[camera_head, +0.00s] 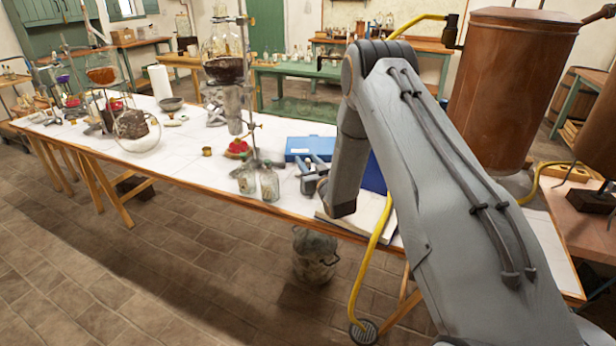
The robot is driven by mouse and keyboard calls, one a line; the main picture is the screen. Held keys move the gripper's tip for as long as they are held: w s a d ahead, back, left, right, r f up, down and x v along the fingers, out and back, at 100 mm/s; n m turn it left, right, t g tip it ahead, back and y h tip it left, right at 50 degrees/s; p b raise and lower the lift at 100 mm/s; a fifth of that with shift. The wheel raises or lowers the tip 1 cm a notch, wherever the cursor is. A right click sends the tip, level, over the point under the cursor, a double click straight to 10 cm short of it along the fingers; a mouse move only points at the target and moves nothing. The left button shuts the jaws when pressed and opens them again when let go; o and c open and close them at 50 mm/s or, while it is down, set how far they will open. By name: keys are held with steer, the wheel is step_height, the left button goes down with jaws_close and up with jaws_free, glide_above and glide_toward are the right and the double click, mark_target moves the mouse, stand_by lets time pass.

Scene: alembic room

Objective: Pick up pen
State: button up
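I cannot make out a pen anywhere in this view. My grey arm comes in from the lower right, bends at the top and reaches down over the front edge of the long table (205,160). My gripper (308,167) is at the end of the arm, small and dark, over the table's front part beside a blue case (300,145). Its fingers are too small and cluttered to tell open from shut, and no held thing can be made out. My arm hides part of the table behind it.
Glass bottles (269,183) stand close to the left of my gripper. A stand with a large flask (224,68) rises behind them. A pale book or pad (362,222) lies by the front edge. A large copper vessel (508,90) stands right. A metal bucket (314,257) sits under the table.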

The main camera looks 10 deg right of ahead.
steer(key=shift+c, duration=0.3)
jaws_close()
